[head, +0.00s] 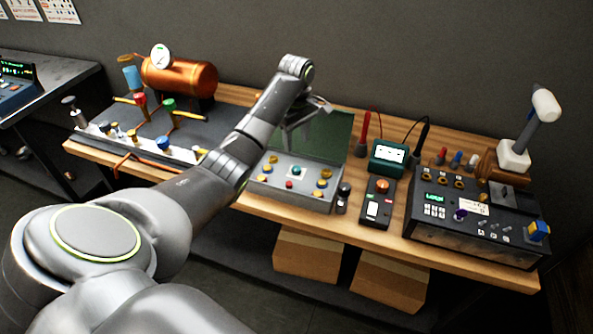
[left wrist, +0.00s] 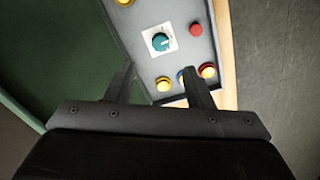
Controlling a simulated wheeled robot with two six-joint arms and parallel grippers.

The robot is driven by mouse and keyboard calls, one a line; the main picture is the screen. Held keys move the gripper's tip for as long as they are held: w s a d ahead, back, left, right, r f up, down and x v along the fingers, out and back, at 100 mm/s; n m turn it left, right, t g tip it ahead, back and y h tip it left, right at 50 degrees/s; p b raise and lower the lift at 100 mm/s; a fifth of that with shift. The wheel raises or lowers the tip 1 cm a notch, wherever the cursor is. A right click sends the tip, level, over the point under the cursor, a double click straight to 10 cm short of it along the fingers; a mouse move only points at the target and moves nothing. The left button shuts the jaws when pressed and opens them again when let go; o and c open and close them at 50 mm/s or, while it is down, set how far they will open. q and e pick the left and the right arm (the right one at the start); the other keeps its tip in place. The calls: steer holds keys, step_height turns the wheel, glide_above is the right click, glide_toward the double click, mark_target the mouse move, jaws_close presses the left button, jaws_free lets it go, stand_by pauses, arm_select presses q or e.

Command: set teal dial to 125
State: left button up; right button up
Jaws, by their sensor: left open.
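The teal dial (head: 296,170) sits on a white square plate in the grey control box (head: 262,192) in the middle of the bench. In the left wrist view the teal dial (left wrist: 160,42) shows a pale pointer mark towards the right; its scale is too small to read. My left gripper (head: 289,127) is above the back of the box, near its open dark green lid (head: 328,135). In the left wrist view my left gripper (left wrist: 156,72) is open and empty, and the dial appears beyond and between its fingertips, apart from them. My right gripper is not in view.
Yellow-topped buttons (left wrist: 163,84) and a red button (left wrist: 196,29) surround the dial. A copper boiler (head: 182,78) with valves stands left. A teal meter (head: 389,155), a handheld device (head: 377,204) and a black instrument box (head: 470,225) stand right.

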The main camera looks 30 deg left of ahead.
mark_target(297, 168)
arm_select(q)
step_height(297, 168, down, 10)
steer(key=shift+p, duration=0.7)
steer(key=c, duration=1)
